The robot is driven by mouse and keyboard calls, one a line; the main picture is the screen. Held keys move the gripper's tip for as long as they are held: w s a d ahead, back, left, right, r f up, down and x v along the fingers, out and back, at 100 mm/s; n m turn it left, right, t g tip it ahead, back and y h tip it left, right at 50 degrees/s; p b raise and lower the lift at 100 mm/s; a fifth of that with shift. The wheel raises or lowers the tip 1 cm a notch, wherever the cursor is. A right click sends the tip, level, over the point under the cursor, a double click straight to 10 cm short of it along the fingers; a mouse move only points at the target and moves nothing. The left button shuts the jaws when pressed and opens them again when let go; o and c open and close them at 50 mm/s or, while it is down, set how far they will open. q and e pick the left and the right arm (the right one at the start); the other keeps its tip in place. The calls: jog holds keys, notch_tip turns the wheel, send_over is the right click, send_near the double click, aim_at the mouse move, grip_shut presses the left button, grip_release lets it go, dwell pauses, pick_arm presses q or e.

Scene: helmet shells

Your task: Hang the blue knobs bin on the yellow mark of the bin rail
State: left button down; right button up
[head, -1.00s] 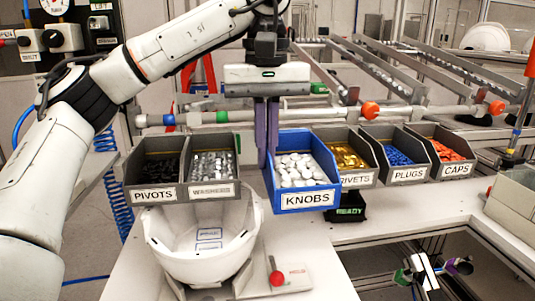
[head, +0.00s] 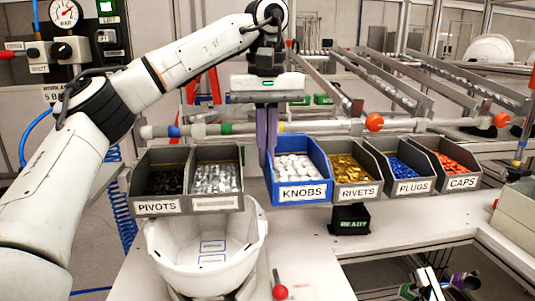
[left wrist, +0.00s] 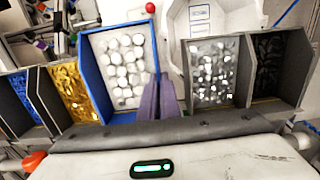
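The blue knobs bin (head: 300,194), full of white knobs, is level between the washers bin and the rivets bin, at the rail (head: 340,125). It also shows in the left wrist view (left wrist: 88,62). My left gripper (head: 267,148) points down at the bin's left wall in the head view. Its purple fingers (left wrist: 157,98) are closed on that wall. The yellow mark is not visible; the bin and gripper cover part of the rail. I cannot tell whether the bin's back is hooked on the rail. My right gripper is not visible.
Pivots (head: 157,182) and washers (head: 217,180) bins hang left; rivets (head: 352,176), plugs (head: 405,170) and caps (head: 452,165) bins hang right, close beside the blue bin. A white helmet shell (head: 205,250) and a black READY box (head: 350,219) are below.

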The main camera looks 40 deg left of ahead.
pick_arm(q)
jog(key=shift+w+a, duration=0.65)
jog(key=shift+a, duration=0.2)
jog(key=shift+w+a, duration=0.65)
jog(key=shift+a, duration=0.15)
jog(key=shift+f+b, duration=0.4)
jog(key=shift+f, duration=0.7)
jog(key=c, duration=1.9)
grip_release()
jog(key=shift+a+f, duration=0.1)
jog(key=shift+r+p, duration=0.4)
jog(key=shift+r, duration=4.8)
